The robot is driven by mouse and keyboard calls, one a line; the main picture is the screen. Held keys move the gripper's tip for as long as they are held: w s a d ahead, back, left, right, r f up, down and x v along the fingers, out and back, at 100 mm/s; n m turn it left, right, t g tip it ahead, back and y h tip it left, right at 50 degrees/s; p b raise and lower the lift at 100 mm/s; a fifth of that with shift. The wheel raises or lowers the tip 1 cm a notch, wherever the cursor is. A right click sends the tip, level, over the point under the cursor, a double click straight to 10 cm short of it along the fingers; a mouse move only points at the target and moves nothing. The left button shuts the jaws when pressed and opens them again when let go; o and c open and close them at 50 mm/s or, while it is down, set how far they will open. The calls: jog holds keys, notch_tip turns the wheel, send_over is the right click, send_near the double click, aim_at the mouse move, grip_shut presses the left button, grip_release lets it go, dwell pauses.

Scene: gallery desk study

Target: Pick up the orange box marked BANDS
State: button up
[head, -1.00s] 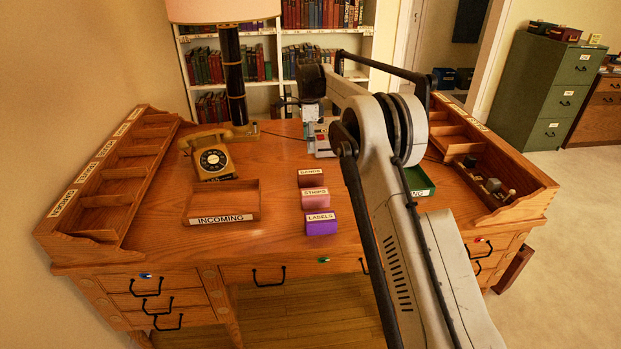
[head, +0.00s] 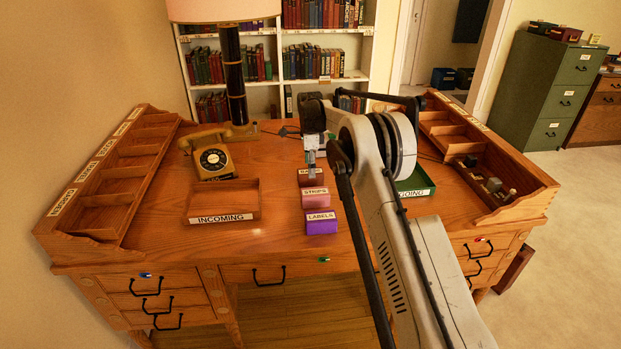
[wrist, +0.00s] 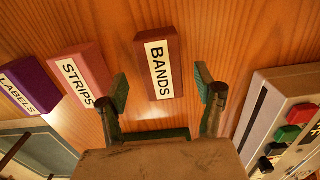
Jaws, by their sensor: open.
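The BANDS box (wrist: 176,42) stands on the desk, brownish-orange with a white label. In the wrist view it lies between and just beyond the fingertips of my gripper (wrist: 162,90), which is open and empty. In the head view the BANDS box (head: 304,176) is at the back of a row of three boxes, partly hidden by my gripper (head: 311,160), which is above it. I cannot tell the exact height of the gap.
The pink STRIPS box (head: 315,197) and purple LABELS box (head: 321,223) stand in front of the BANDS box. A device with coloured buttons (wrist: 284,125) stands to the right in the wrist view. The INCOMING tray (head: 222,219) and telephone (head: 212,160) are to the left.

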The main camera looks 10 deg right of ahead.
notch_tip(320, 180, down, 3)
jog(key=shift+d+f, duration=0.1)
jog(key=shift+f, duration=0.1)
jog(key=c, duration=1.3)
jog(key=shift+r, duration=0.15)
